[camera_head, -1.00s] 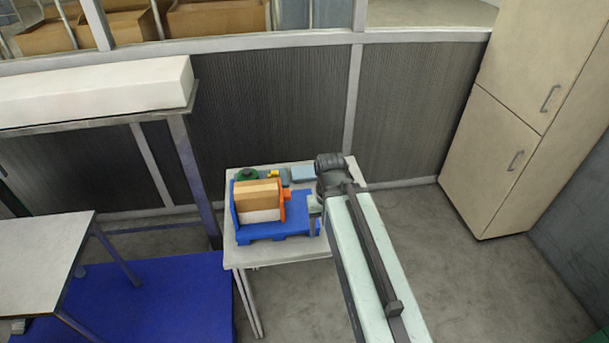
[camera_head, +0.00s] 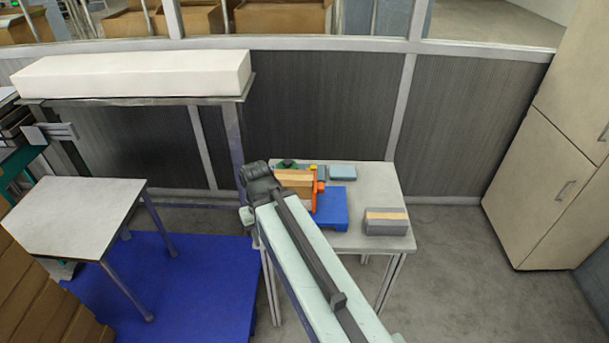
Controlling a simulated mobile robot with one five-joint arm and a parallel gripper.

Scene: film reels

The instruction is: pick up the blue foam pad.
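A small light-blue pad (camera_head: 343,172) lies flat near the back edge of the small table, right of the middle. It looks like the foam pad and nothing covers it. My arm crosses the front of the table, with its end at the table's left side. My gripper (camera_head: 247,216) shows only as a small pale piece at the left of the arm's end, apart from the pad and to its left. Its fingers are too hidden to tell open from shut.
The small table (camera_head: 372,190) also carries a blue base (camera_head: 331,212), an orange upright (camera_head: 316,188) with a tan block (camera_head: 294,180), and a grey block with a tan stripe (camera_head: 386,222). A white-topped table (camera_head: 75,210) stands left. Floor is clear on the right.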

